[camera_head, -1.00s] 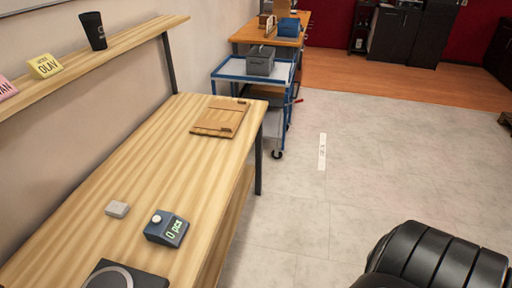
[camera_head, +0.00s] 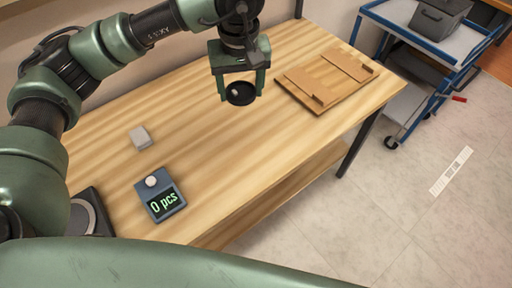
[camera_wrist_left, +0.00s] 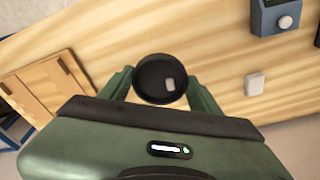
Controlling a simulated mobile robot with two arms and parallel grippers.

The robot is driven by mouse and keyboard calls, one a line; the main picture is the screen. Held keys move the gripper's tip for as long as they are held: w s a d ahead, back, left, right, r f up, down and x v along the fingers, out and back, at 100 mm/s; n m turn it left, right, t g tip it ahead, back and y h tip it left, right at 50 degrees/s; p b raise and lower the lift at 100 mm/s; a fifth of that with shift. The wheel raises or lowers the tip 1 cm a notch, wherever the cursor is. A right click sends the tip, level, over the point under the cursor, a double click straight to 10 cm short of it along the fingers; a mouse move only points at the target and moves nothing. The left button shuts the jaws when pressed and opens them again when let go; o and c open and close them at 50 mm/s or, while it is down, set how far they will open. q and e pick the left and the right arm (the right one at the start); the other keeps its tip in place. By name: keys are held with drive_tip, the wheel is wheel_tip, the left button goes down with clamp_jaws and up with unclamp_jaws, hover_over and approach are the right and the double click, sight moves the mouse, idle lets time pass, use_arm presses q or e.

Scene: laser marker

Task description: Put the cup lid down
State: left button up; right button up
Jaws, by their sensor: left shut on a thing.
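A round black cup lid (camera_head: 240,93) is held between the fingers of my left gripper (camera_head: 240,86), over the wooden table (camera_head: 225,135). In the left wrist view the lid (camera_wrist_left: 152,80) sits between the two green fingertips of my left gripper (camera_wrist_left: 160,84), with a small pale patch on it. The gripper is shut on the lid. The lid appears to be above the table top; the exact height is hard to tell. My right gripper is not in view.
A wooden board (camera_head: 325,80) lies right of the lid. A blue counter box reading "0 pcs" (camera_head: 160,197) and a small grey block (camera_head: 140,137) are on the left part of the table. A dark device (camera_head: 92,213) is at lower left. A blue trolley (camera_head: 420,45) stands beyond the table.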

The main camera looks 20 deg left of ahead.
use_arm(q)
drive_tip(key=shift+w+d+f+n, duration=0.25)
drive_tip(key=shift+w+f, duration=0.1)
drive_tip(key=shift+f, duration=0.2)
drive_tip(key=shift+w+d+f+n, duration=0.25)
drive_tip(key=shift+w+f, duration=0.1)
drive_tip(key=shift+f, duration=0.15)
wheel_tip(320, 180, down, 6)
drive_tip(key=p, duration=0.2)
hover_over(248, 145)
drive_tip(key=f, duration=0.7)
drive_tip(key=shift+s+d+f+p, duration=0.15)
drive_tip(key=shift+s+d+p, duration=0.05)
drive_tip(key=shift+s+p, duration=0.1)
drive_tip(key=shift+f, duration=0.5)
wheel_tip(248, 145, down, 3)
drive_tip(key=shift+f+p, duration=0.2)
drive_tip(key=shift+p, duration=0.15)
drive_tip(key=shift+f, duration=0.3)
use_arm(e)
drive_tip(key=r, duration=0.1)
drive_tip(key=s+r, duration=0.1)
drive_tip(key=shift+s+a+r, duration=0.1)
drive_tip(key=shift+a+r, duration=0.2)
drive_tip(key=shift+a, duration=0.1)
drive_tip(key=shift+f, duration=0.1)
